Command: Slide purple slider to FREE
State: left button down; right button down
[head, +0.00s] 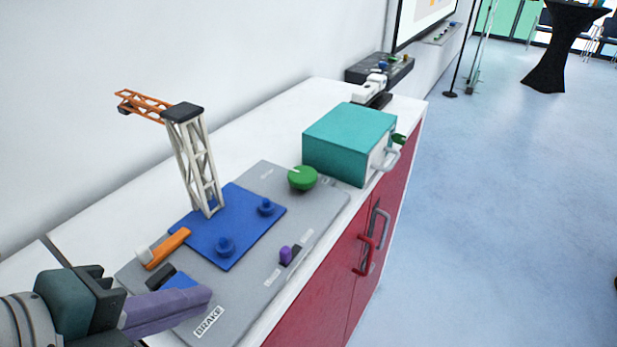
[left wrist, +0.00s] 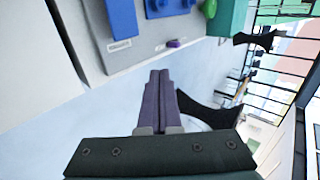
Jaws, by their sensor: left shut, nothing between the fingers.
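The purple slider (head: 285,254) is a small block in a dark slot on the grey panel (head: 262,275), near its front edge, right of the blue plate. Labels lie beside the slot, too small to read. The slider also shows in the left wrist view (left wrist: 173,43), beyond my fingertips. My left gripper (head: 208,298) has purple fingers, shut and empty. In the head view it is over the panel's near end by the BRAKE label (head: 208,321), left of the slider and apart from it. My right gripper is not in view.
A blue plate (head: 237,205) carries a white and orange crane (head: 195,160) and two blue knobs. An orange lever (head: 166,247) and a green knob (head: 302,178) are on the panel. A teal box (head: 350,137) stands behind. Red cupboard doors (head: 335,275) with handles lie below.

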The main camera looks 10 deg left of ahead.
aim_at(282, 258)
pick_arm(q)
jog(key=x, duration=1)
jog(key=shift+w+d+f+b, duration=0.1)
jog(key=shift+w+b, duration=0.05)
jog(key=shift+b, duration=0.25)
jog(key=shift+w+d+r+p, duration=0.1)
jog(key=shift+w+d+p, duration=0.1)
jog(key=shift+w, duration=0.4)
jog(key=shift+w+d+r+p, duration=0.1)
jog(key=shift+w+d+p, duration=0.1)
jog(key=shift+w, duration=0.4)
jog(key=shift+w+d, duration=0.2)
jog(key=shift+w, duration=0.35)
jog(key=shift+w+f, duration=0.1)
